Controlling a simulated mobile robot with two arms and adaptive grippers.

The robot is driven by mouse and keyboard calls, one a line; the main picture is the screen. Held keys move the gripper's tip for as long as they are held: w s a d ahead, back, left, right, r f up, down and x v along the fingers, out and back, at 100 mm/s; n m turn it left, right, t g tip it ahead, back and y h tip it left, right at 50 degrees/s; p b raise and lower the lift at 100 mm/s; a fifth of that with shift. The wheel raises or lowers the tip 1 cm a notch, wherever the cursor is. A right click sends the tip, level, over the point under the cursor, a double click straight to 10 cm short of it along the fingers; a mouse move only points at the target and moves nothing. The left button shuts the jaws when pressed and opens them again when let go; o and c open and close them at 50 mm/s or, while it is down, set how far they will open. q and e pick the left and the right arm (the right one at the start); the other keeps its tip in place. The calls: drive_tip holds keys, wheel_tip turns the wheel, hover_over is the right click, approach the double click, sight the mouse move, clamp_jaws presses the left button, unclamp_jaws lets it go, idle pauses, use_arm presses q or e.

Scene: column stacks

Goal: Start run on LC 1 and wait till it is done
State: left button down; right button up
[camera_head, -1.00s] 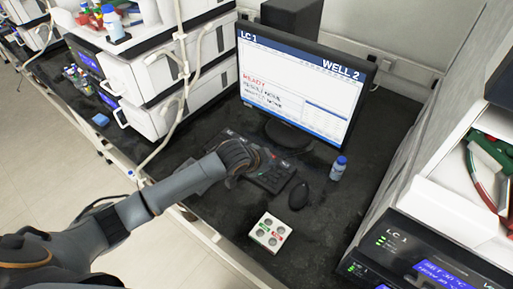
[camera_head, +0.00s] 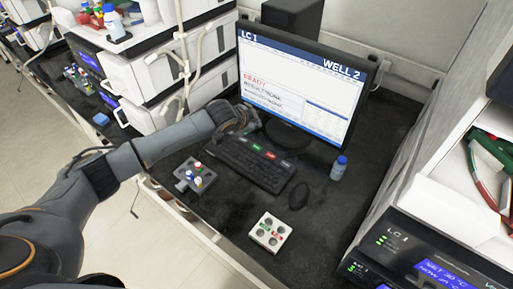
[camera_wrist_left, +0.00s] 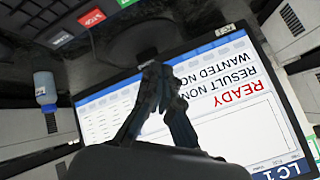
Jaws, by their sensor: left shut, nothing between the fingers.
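The LC 1 monitor (camera_head: 305,92) stands at the back of the bench. Its screen has "LC 1" and "WELL 2" in the top bar, red "READY" and a line starting "RESULT". The black keyboard (camera_head: 240,161) lies in front of it, with green and red keys along its far edge. In the left wrist view the monitor (camera_wrist_left: 235,118) appears upside down, and a red key (camera_wrist_left: 92,18) reads "STOP". My left gripper (camera_head: 250,119) is shut and empty, beyond the keyboard's far left end, near the monitor's lower left. My right gripper is out of view.
A black mouse (camera_head: 299,195) and a blue-capped bottle (camera_head: 339,168) are right of the keyboard. A white block with round wells (camera_head: 270,232) and a small grey vial rack (camera_head: 194,177) sit in front. Stacked instruments (camera_head: 170,75) stand left; the LC 1 unit (camera_head: 420,250) stands right.

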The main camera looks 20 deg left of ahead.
use_arm(q)
drive_tip(key=b, duration=0.7)
hover_over(255, 149)
wheel_tip(255, 149, down, 6)
drive_tip(key=shift+w+f, duration=0.1)
drive_tip(key=shift+f, duration=1.15)
drive_tip(key=shift+f, duration=0.1)
drive_tip(key=shift+f, duration=0.35)
